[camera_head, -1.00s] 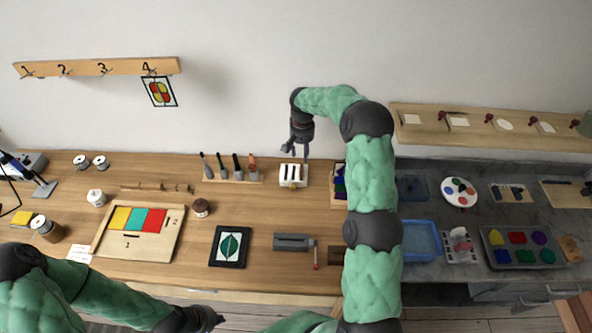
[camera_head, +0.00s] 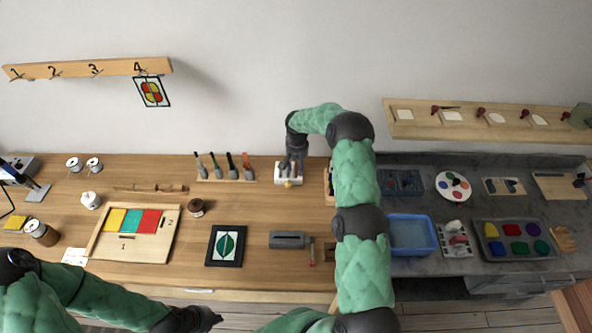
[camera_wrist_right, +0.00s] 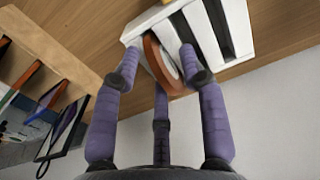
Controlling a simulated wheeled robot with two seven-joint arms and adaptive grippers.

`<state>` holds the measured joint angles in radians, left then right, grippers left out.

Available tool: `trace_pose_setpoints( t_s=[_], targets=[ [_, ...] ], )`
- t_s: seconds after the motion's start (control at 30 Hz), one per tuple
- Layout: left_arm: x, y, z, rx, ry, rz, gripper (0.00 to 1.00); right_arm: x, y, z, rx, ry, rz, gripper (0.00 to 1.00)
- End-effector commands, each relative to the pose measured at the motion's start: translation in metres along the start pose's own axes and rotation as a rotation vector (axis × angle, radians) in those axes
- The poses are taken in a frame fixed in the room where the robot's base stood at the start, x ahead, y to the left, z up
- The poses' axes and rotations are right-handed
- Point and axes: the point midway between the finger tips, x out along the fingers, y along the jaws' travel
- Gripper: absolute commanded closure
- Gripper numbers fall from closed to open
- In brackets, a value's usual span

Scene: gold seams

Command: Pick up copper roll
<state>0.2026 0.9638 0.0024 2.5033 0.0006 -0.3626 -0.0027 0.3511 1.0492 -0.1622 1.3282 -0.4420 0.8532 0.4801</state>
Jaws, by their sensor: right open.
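The copper roll (camera_wrist_right: 160,64) stands on edge at one end of a white slotted holder (camera_wrist_right: 222,34) in the right wrist view. In the head view the white holder (camera_head: 281,180) sits at the back of the wooden bench, partly covered by my right gripper (camera_head: 292,170). My right gripper (camera_wrist_right: 158,78) is open, with purple padded fingers on both sides of the copper roll and another finger below in the picture. I cannot tell whether they touch it. My left gripper (camera_head: 208,318) hangs low at the front of the bench; its fingers are too dark to read.
A wooden rack of upright tools (camera_head: 224,178) stands left of the holder. A framed leaf panel (camera_head: 225,246) and a grey tool (camera_head: 291,240) lie nearer the front. A blue tray (camera_head: 411,236) is right of my right arm. Bare bench lies in front of the holder.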

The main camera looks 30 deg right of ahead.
Motion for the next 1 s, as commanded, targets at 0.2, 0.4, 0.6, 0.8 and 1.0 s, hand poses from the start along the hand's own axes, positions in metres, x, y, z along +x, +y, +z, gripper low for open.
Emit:
trace_pose_setpoints(
  t_s=[0.2, 0.4, 0.6, 0.8, 1.0],
  targets=[
    [-0.0001, 0.0, 0.0001, 0.0, 0.0, 0.0, 1.0, 0.0008, 0.0, -0.0006, 0.001, 0.002, -0.001, 0.57],
    [-0.0001, 0.0, 0.0, 0.0, 0.0, 0.0, 1.0, 0.0007, -0.0001, -0.0004, 0.0, 0.001, -0.001, 1.0],
    [-0.0001, 0.0, 0.0, 0.0, 0.0, 0.0, 1.0, 0.0006, -0.0002, -0.0004, 0.0, 0.002, -0.001, 1.0],
    [-0.0001, 0.0, 0.0, 0.0, 0.0, 0.0, 1.0, 0.0002, -0.0002, -0.0005, 0.0, 0.002, -0.001, 1.0],
    [0.0002, -0.0001, 0.0, 0.0, 0.0, 0.0, 1.0, -0.0075, -0.0003, -0.0009, 0.0, 0.003, -0.001, 1.0]
  ],
)
